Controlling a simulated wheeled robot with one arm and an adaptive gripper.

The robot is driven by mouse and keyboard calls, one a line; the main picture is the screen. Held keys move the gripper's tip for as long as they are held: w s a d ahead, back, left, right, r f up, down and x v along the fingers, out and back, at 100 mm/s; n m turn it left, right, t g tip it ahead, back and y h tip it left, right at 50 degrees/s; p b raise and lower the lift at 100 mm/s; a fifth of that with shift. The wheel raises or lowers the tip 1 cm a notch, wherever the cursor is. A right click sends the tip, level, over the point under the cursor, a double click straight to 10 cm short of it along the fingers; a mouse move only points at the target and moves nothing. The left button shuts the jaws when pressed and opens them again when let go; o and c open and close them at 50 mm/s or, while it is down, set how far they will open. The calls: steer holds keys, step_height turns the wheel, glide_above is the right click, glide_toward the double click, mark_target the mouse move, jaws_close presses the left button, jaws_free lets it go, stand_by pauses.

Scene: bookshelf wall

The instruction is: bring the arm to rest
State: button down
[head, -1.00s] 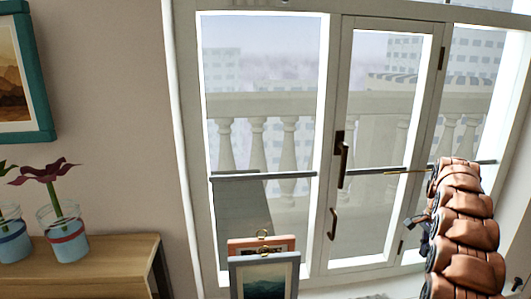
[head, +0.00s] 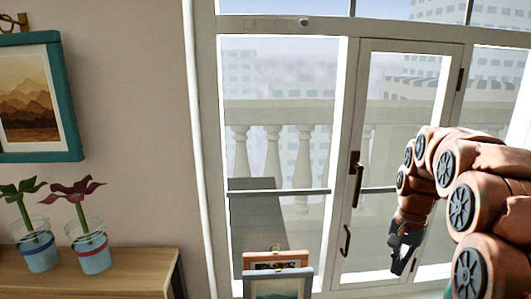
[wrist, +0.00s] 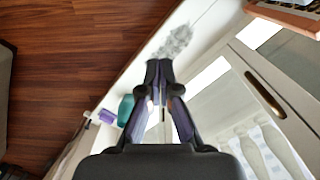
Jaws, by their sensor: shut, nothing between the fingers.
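My gripper (head: 402,262) hangs at the end of my bent orange-brown arm (head: 450,175), at the right of the head view. It points down in front of the glass door (head: 385,200), apart from the shelf and pots as far as I can see. In the wrist view my gripper (wrist: 160,68) has its dark fingers together at the tips, with nothing held between them.
A wooden shelf top (head: 120,270) with two potted flowers (head: 90,250) stands at left, below a teal-framed picture (head: 38,97). Small frames (head: 277,270) stand at bottom centre. The wrist view shows wooden floor (wrist: 70,60) and a door handle (wrist: 264,94).

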steer(key=s+a+r+n+p, duration=0.1)
steer(key=s+a+r+n, duration=0.1)
steer(key=s+a, duration=0.4)
steer(key=s+a+r+n+p, duration=0.2)
steer(key=s+a+n, duration=0.1)
steer(key=s, duration=0.6)
steer(key=s+a+f+n+p, duration=0.1)
steer(key=s+a+n, duration=0.1)
steer(key=s, duration=0.6)
steer(key=s+a+f+n+g+p, duration=0.1)
steer(key=s+a, duration=0.1)
steer(key=s, duration=0.6)
steer(key=shift+s+a+n+h, duration=0.25)
steer(key=shift+a+n+h, duration=0.05)
steer(key=shift+n, duration=0.1)
steer(key=shift+d+f, duration=0.1)
